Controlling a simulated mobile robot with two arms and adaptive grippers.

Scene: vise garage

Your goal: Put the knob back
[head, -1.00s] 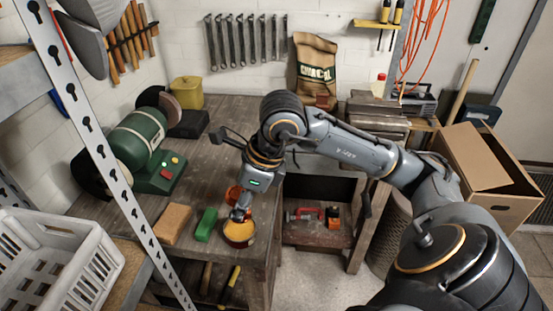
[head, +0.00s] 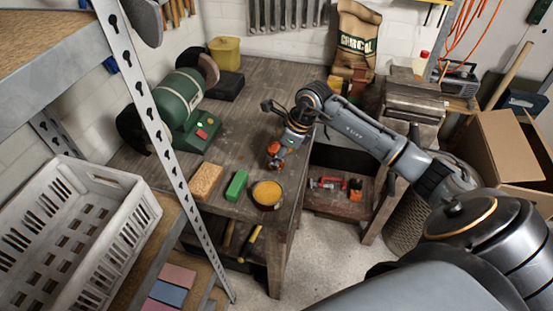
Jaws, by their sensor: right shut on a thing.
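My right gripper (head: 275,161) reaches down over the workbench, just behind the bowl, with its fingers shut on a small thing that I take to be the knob. The fingers largely hide it, so its shape is unclear. A red-orange patch (head: 273,149) shows at the fingers; I cannot tell whether it is part of the held thing or something behind it. A dark bowl with a yellow-orange inside (head: 267,193) stands near the bench's front edge, apart from the gripper. My left gripper is out of view.
A green block (head: 236,186) and a tan block (head: 206,181) lie left of the bowl. A green bench grinder (head: 185,110) stands behind them. A metal shelf upright (head: 150,130) and a white crate (head: 75,220) are at left. The bench (head: 262,85) is bare behind the gripper.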

